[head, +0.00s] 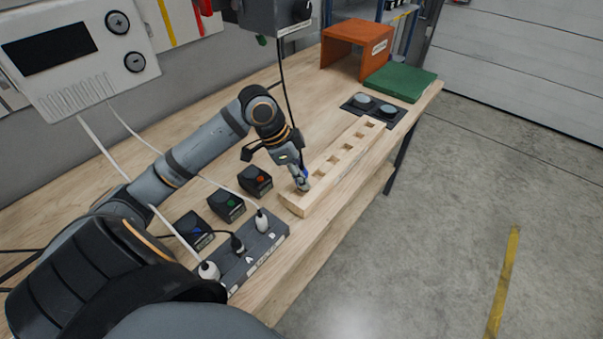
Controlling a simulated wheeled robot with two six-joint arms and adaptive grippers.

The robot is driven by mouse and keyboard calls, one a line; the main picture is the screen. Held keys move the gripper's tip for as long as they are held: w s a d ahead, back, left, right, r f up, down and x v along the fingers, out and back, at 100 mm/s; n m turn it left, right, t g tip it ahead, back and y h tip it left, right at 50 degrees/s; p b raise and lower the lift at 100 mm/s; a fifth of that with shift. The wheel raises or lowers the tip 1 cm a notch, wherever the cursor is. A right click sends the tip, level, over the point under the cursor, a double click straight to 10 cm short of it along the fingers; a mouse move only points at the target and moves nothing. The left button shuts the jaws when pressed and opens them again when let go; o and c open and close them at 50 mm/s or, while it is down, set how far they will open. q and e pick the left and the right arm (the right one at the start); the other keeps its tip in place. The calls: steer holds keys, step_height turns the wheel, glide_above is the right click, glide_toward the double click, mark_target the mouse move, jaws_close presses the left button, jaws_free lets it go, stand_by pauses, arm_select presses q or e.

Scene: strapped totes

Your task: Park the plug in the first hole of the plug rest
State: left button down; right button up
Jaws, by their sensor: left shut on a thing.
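The plug rest (345,160) is a long pale wooden block with a row of several square holes, lying along the table's front edge. My left gripper (302,185) points down at its near end, over the hole closest to me. It is shut on the plug, which is mostly hidden by the fingers; a small blue patch shows beside them. A black cable (287,95) runs from the grey box overhead down to the gripper. I cannot tell whether the plug is inside the hole or just above it. My right gripper is not in view.
A grey power strip (256,258) with white and black plugs lies nearer me. Black boxes with blue (194,229), green (228,204) and red (256,180) tops stand left of the rest. Beyond are two round pads (388,109), a green slab (400,82) and an orange stand (342,55).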

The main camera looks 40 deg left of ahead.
arm_select(q)
steer(key=shift+f+b, duration=0.8)
steer(key=shift+f, duration=0.65)
steer(key=c, duration=0.9)
jaws_free()
steer(key=shift+r, duration=0.25)
step_height(320, 180, up, 10)
steer(key=shift+f, duration=0.25)
